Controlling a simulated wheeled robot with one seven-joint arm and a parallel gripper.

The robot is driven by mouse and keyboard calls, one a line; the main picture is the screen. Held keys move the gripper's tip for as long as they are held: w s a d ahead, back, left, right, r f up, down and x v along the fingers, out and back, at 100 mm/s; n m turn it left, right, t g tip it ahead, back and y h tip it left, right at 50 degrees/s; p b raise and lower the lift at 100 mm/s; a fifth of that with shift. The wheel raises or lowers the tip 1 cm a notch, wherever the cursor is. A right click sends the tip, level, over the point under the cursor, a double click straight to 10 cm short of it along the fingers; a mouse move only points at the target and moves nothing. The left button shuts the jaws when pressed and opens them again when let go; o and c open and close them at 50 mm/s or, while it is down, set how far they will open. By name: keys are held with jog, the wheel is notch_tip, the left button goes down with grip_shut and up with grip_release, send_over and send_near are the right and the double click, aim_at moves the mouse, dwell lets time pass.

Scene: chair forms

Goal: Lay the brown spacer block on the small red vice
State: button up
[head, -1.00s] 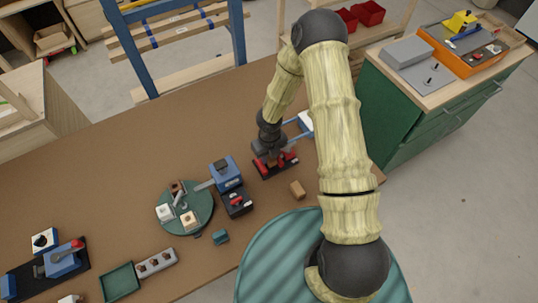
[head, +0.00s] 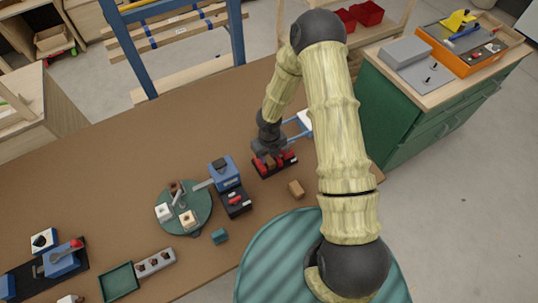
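A small red vice (head: 284,162) on a dark base stands on the brown table, right of the blue machine. My gripper (head: 268,154) points down directly over the vice, at or just above its top. Its fingertips are small and dark against the vice, so I cannot tell whether they are open or shut, or whether they hold anything. A brown block (head: 296,189) lies on the bare table just in front of the vice, apart from it and from my gripper.
Left of the vice are a blue machine (head: 224,173), a black base with red parts (head: 236,203), and a round green turntable (head: 199,221) with small pieces. A teal block (head: 220,237) lies in front. A blue-framed item with a white top (head: 305,121) stands behind my arm.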

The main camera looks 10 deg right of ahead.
aim_at(268, 159)
jog(key=shift+s+a+r+p, duration=0.15)
jog(key=shift+s+p, duration=0.1)
jog(key=shift+p, duration=0.15)
notch_tip(268, 159, up, 12)
jog(key=p, duration=0.1)
jog(key=shift+w+r, duration=0.15)
dwell(0.3)
jog(key=s+d+r+n, duration=0.3)
jog(key=s+r+n, duration=0.1)
jog(key=n, duration=0.6)
jog(key=s+d+r+n+t, duration=0.1)
jog(key=s+d+r+n, duration=0.2)
jog(key=r+n, duration=0.4)
jog(key=s+d+r+n+t, duration=0.1)
jog(key=s+d+r+n, duration=0.2)
jog(key=n, duration=1.1)
notch_tip(268, 159, up, 3)
jog(key=shift+s+d+r, duration=0.2)
jog(key=shift+s, duration=0.95)
